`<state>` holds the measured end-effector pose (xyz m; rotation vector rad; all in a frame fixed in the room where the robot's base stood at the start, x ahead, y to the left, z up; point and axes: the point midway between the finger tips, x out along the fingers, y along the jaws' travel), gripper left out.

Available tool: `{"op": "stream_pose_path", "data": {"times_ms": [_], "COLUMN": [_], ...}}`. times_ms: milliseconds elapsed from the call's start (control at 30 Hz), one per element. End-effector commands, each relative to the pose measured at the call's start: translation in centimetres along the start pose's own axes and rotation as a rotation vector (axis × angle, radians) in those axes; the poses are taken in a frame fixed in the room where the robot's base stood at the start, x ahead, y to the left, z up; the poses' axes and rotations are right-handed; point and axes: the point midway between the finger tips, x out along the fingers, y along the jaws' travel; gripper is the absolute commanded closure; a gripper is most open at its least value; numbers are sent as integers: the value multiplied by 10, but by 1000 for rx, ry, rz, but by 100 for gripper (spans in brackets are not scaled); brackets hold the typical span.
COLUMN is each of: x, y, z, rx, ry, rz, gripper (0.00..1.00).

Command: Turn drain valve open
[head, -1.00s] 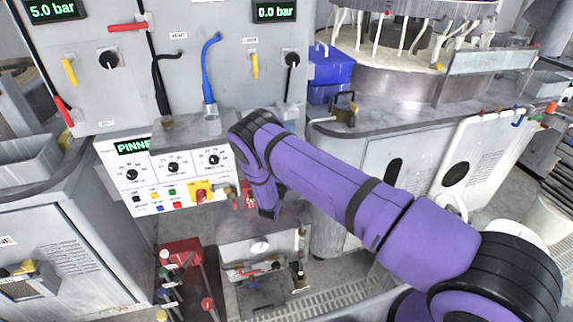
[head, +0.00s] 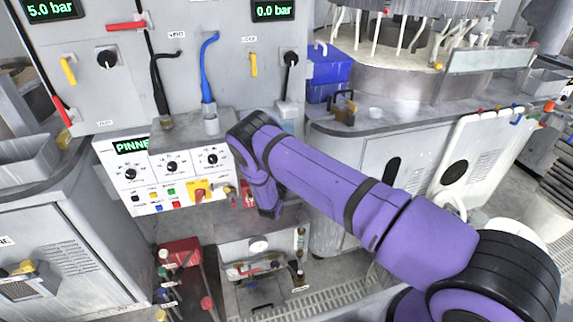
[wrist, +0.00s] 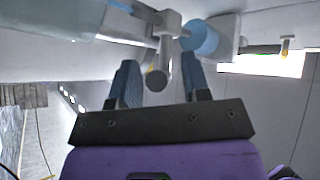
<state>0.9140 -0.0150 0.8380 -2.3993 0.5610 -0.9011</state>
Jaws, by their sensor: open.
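In the wrist view, my gripper (wrist: 160,68) has its two blue-grey fingers apart. A grey rounded lever end (wrist: 158,78) hangs in the gap between them, from a grey pipe fitting (wrist: 150,22). I cannot tell whether either finger touches it. This looks like a valve handle, but no readable label shows that it is the drain valve. In the head view, my purple arm reaches to the lower front of the panel and hides the fingers and the fitting.
A light-blue cylinder (wrist: 200,37) sits right beside the fitting. The button panel (head: 165,183) is left of my arm. A low unit with a gauge (head: 258,246) and a red tool rack (head: 180,250) stand below.

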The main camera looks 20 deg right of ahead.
Motion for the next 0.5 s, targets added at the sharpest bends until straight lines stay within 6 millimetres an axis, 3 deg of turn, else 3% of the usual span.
{"op": "stream_pose_path", "data": {"times_ms": [167, 500], "x": [-10, -67], "y": [0, -21], "z": [1, -22], "rx": [0, 0], "ry": [-2, -3], "rz": [0, -1], "gripper": [57, 57]}}
